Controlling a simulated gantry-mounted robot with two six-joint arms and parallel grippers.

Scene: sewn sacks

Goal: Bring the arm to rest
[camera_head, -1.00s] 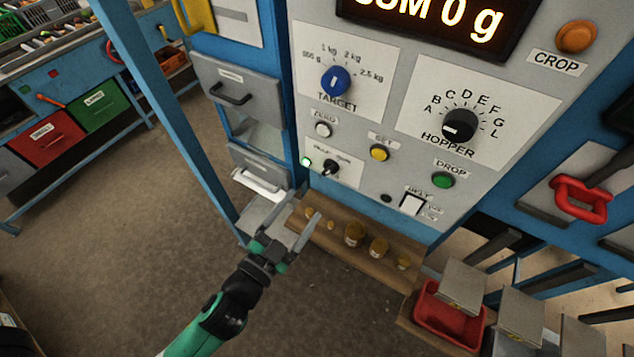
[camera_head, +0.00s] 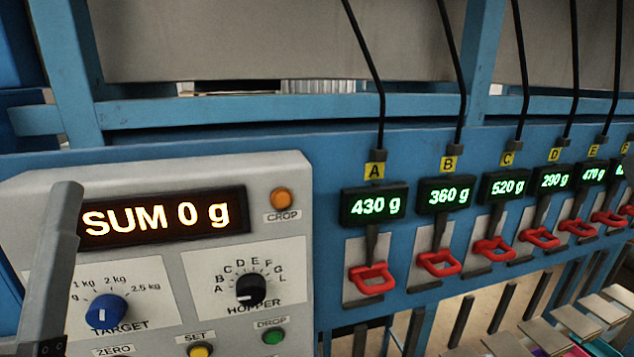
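One grey gripper, which I take as my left gripper (camera_head: 58,255), stands upright at the left edge of the head view. It is close to the camera, in front of the left part of the control panel. Only one finger and a piece of its base show, so its opening cannot be told. I see nothing held at the visible finger. The rest of that arm is out of the picture.
The grey control panel (camera_head: 150,262) carries a display (camera_head: 160,217) reading SUM 0 g, a blue target knob (camera_head: 106,311) and a black hopper knob (camera_head: 251,290). To its right runs a row of weight displays (camera_head: 374,205) with red handles (camera_head: 371,279) sticking out below.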

